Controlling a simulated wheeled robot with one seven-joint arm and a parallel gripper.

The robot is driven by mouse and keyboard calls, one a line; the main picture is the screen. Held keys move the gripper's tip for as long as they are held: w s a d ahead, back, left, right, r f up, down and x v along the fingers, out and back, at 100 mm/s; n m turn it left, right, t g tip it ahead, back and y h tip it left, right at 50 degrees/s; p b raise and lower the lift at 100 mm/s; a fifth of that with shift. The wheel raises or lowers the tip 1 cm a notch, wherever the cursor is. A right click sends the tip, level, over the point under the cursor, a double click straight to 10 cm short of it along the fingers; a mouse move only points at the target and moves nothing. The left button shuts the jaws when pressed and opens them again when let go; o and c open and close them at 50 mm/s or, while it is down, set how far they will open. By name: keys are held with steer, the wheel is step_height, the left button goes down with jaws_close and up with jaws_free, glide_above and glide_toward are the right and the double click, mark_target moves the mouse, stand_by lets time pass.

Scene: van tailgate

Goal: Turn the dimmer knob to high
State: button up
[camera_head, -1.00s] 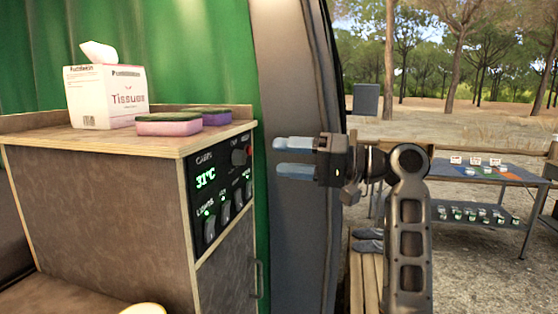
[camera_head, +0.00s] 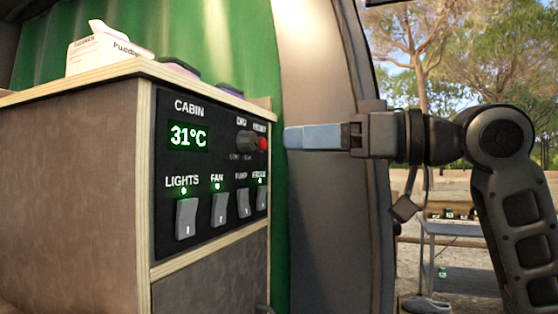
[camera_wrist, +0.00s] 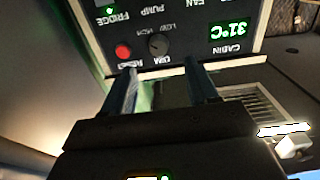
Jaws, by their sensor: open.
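The dimmer knob (camera_head: 246,142) is a small dark round knob on the black control panel (camera_head: 175,160), left of a red reset button (camera_head: 263,144). In the wrist view, which shows the panel upside down, the knob (camera_wrist: 158,44) lies between and beyond my fingertips, with the red button (camera_wrist: 123,51) to its left. My gripper (camera_head: 287,138) is open and empty, with its blue fingers pointing at the panel. The fingers (camera_wrist: 160,68) straddle the knob's line in the wrist view but appear short of it. The knob's pointer setting is too small to tell.
Below the knob are lit rocker switches for lights (camera_head: 186,218), fan (camera_head: 219,208), pump (camera_head: 243,203) and fridge. The display (camera_head: 188,136) reads 31°C. A tissue box (camera_head: 108,48) and sponges sit on the cabinet top. The van's door pillar (camera_head: 325,200) stands right of the cabinet.

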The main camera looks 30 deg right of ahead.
mark_target(253, 141)
steer(key=x, duration=0.7)
steer(key=shift+w+a, duration=0.1)
steer(key=shift+w, duration=0.1)
steer(key=shift+c, duration=0.2)
steer(key=c, duration=1)
steer(key=shift+a+f+n+b, duration=0.1)
steer(key=shift+n+b, duration=0.4)
steer(key=shift+n, duration=1.4)
steer(key=o, duration=1)
steer(key=shift+o, duration=0.2)
